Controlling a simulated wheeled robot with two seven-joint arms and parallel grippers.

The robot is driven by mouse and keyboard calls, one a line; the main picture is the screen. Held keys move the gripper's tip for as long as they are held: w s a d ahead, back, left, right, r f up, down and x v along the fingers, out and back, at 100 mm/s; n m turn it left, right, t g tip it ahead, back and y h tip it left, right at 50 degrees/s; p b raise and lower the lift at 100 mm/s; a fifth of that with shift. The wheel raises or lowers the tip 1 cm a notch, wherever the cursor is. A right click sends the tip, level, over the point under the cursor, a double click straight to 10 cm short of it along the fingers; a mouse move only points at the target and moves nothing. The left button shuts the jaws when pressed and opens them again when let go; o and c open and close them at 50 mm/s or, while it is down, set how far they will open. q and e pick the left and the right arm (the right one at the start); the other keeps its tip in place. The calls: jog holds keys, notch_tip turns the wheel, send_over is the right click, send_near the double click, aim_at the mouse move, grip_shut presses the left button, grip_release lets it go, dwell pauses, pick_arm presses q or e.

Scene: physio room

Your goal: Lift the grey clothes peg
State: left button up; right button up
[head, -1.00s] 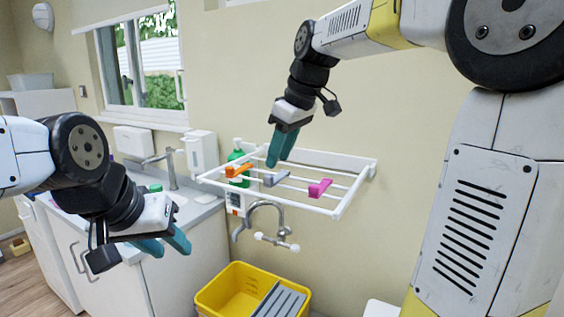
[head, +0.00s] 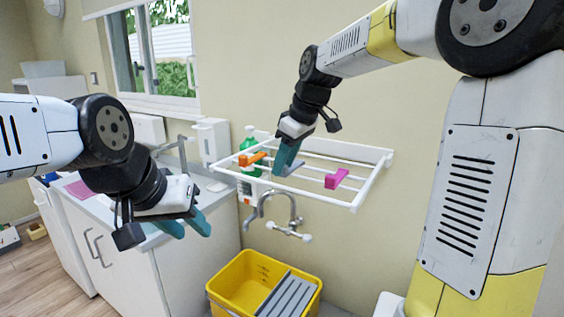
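The grey clothes peg (head: 295,167) lies across a bar of the white wall-mounted drying rack (head: 372,186), between an orange peg (head: 252,158) and a pink peg (head: 336,178). My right gripper (head: 284,166) points down at the grey peg. Its teal fingers overlap the peg and hide its left part. I cannot tell whether they have closed on it. My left gripper (head: 192,228) is at the left, in front of the counter and away from the rack, with its teal fingers apart and nothing between them.
A green bottle (head: 249,142) stands behind the rack's left end. A wall tap (head: 285,208) sits below the rack, above a yellow bucket (head: 225,292) with a grey insert. The sink counter (head: 222,199) is at the left. The wall right of the rack is clear.

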jog(key=shift+c, duration=0.5)
grip_shut()
dwell(0.8)
